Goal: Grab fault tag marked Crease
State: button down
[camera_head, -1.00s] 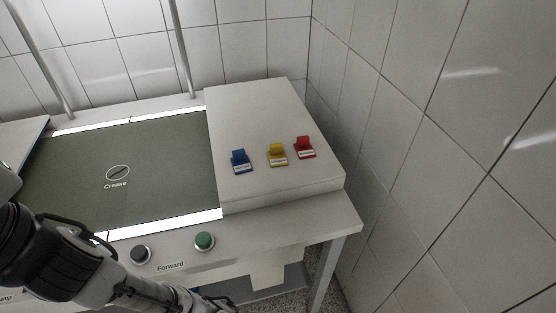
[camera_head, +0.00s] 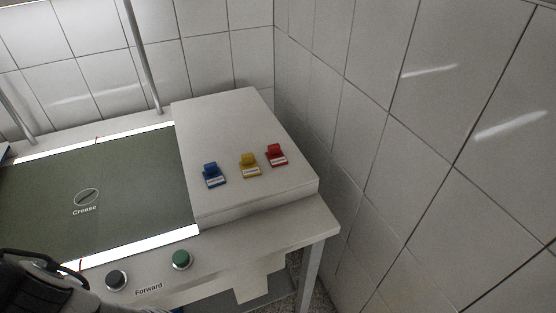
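Three small fault tags stand in a row on the raised white block (camera_head: 240,112) at the right end of the bench: a blue tag (camera_head: 213,174), a yellow tag (camera_head: 250,166) and a red tag (camera_head: 277,155). Each has a white label at its front, too small to read, so I cannot tell which is marked Crease. The word "Crease" shows under an oval mark (camera_head: 87,197) on the green panel. Part of my arm is at the lower left corner; my gripper is out of view.
A metal post (camera_head: 143,60) rises behind the green panel (camera_head: 130,190). A tiled wall (camera_head: 420,150) closes off the right side.

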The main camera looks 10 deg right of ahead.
aim_at(249, 166)
jog(key=j+z, duration=0.35)
jog(key=j, duration=0.2)
jog(key=k+j+z, duration=0.3)
jog(key=j, duration=0.2)
jog(key=i+j, duration=0.05)
jog(key=i, duration=0.05)
